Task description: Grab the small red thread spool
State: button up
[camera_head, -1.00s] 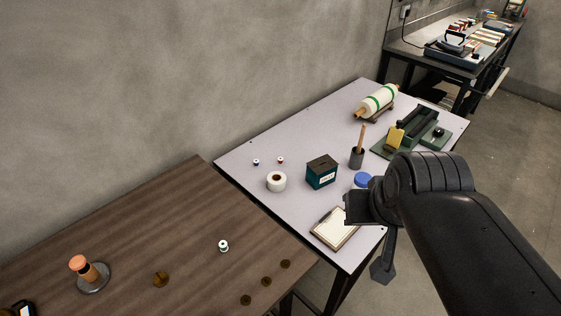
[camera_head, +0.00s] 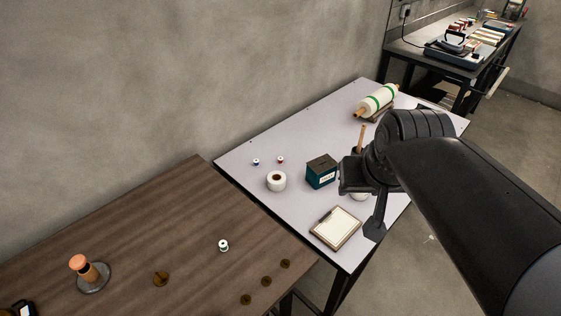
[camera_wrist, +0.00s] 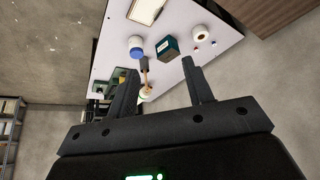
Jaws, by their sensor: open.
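The small red thread spool (camera_head: 281,160) stands on the light grey table (camera_head: 240,160) near the wall, just right of a small dark blue spool (camera_head: 256,162). In the wrist view two tiny spools show near the table's edge; the one nearer the green box looks reddish (camera_wrist: 196,48). My gripper (camera_head: 362,205) is above the right part of the grey table, well to the right of the red spool. In the wrist view my gripper (camera_wrist: 160,80) has its two fingers spread apart with nothing between them.
A white tape roll (camera_head: 277,181) stands in front of the spools. A dark green box (camera_head: 321,171) stands between them and my arm. A clipboard (camera_head: 336,228) lies at the front. A brown wooden table (camera_head: 160,230) adjoins at left, with a green-and-white spool (camera_head: 223,245).

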jog(key=w+a, duration=0.2)
jog(key=w, duration=1.3)
jog(key=g, duration=0.1)
send_over(281, 159)
jog(key=s, duration=0.2)
jog(key=f, duration=3.3)
jog(key=shift+s+a, duration=0.15)
jog(key=shift+s, duration=0.05)
jog(key=shift+x, duration=3)
jog(key=shift+w, duration=0.15)
jog(key=shift+c, duration=0.4)
